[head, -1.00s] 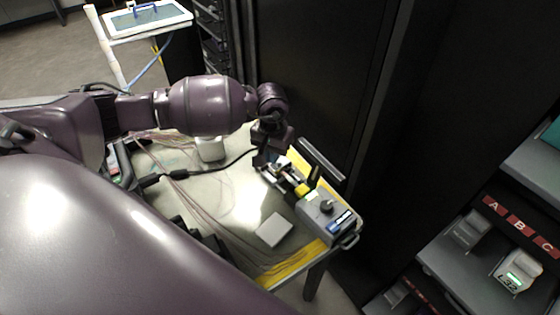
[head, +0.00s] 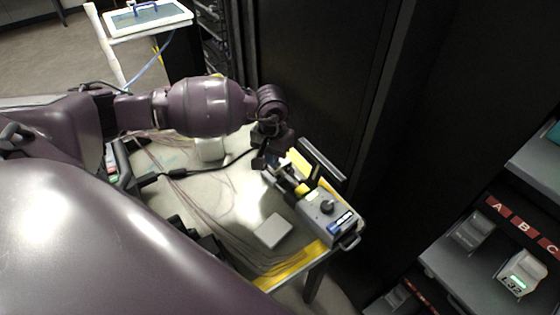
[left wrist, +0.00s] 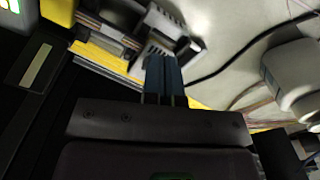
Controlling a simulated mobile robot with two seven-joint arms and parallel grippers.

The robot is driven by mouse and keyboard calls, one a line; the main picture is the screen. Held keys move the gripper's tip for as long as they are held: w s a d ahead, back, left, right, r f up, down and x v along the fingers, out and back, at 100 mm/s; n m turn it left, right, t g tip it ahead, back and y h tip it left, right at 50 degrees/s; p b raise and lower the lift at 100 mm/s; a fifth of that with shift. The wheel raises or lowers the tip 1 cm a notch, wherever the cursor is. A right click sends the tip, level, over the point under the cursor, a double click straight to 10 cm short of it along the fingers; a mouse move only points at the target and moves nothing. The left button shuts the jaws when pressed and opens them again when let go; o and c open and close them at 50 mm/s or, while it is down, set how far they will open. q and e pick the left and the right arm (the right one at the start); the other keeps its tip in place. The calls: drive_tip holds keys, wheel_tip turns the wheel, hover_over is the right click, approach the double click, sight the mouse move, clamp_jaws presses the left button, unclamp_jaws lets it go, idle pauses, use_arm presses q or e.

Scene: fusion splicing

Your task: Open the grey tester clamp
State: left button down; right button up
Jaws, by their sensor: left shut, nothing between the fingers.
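The grey tester (head: 326,211) with a black knob and a blue label stands at the right end of the table. Its clamp end (head: 287,180) lies towards my left gripper, partly hidden by it. My left gripper (head: 260,162) is shut and empty, just at the far-left end of the clamp. In the left wrist view the shut fingers (left wrist: 163,80) point at a grey bracket-like clamp part (left wrist: 168,38), overlapping its near edge. I cannot tell whether they touch it. The right gripper is not in view.
A flat grey block (head: 273,231) lies on the table (head: 240,205) with loose thin fibres and a black cable. A white device (head: 210,149) also shows in the left wrist view (left wrist: 295,68). A dark cabinet (head: 320,70) stands close behind the table.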

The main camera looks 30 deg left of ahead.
use_arm(q)
drive_tip(key=shift+s+f, duration=0.2)
drive_tip(key=shift+f, duration=0.3)
drive_tip(key=shift+d+b, duration=0.1)
drive_tip(key=shift+b, duration=0.2)
drive_tip(key=shift+w+d+r, duration=0.1)
drive_tip(key=shift+w, duration=0.15)
drive_tip(key=shift+w+r, duration=0.1)
drive_tip(key=shift+w+r, duration=0.45)
drive_tip(key=shift+r, duration=0.2)
drive_tip(key=shift+w+r, duration=0.1)
drive_tip(key=shift+r, duration=0.25)
drive_tip(key=shift+w+r, duration=0.1)
